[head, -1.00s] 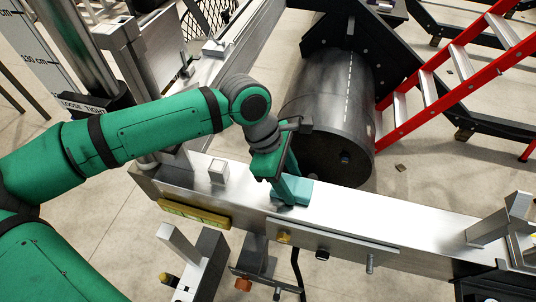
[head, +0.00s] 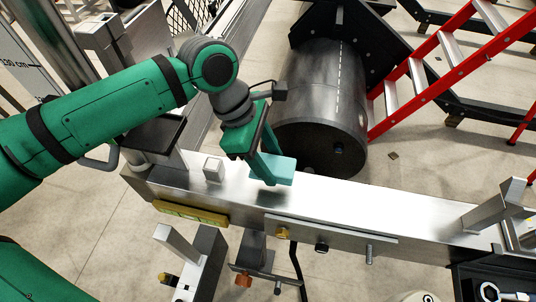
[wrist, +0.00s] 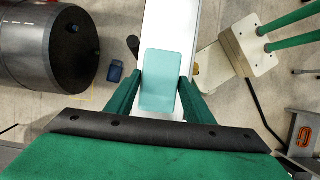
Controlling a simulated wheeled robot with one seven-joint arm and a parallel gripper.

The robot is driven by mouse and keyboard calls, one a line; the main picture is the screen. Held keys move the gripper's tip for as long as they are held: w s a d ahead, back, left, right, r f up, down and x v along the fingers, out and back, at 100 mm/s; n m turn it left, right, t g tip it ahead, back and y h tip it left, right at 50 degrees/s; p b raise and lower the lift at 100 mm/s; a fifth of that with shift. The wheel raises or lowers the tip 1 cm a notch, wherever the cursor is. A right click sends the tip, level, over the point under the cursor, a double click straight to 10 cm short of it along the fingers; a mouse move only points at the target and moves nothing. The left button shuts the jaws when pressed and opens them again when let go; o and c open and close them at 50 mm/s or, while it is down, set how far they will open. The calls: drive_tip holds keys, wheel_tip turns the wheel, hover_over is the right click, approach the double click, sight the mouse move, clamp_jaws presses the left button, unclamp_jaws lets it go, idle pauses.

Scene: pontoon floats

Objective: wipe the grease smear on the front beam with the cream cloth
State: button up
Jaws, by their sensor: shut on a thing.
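My gripper (head: 268,172) is over the silver front beam (head: 350,196). It is shut on a pale teal, flat pad-like thing (head: 280,169), not cream in colour. In the wrist view the teal thing (wrist: 160,82) sits between the two green fingers (wrist: 160,98), with the bright beam (wrist: 172,22) behind it. It seems to be just above the beam's top; I cannot tell if any edge touches. I see no cream cloth and no clear grease smear; the beam under the gripper is partly hidden.
A small pale block (head: 213,168) stands on the beam left of my gripper. A yellow level (head: 190,213) is on the beam's front side. A black cylinder float (head: 322,105) lies behind, beside a red ladder (head: 430,75). A bracket (head: 490,208) rises at the beam's right.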

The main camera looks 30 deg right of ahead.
drive_tip(key=shift+r, duration=1.2)
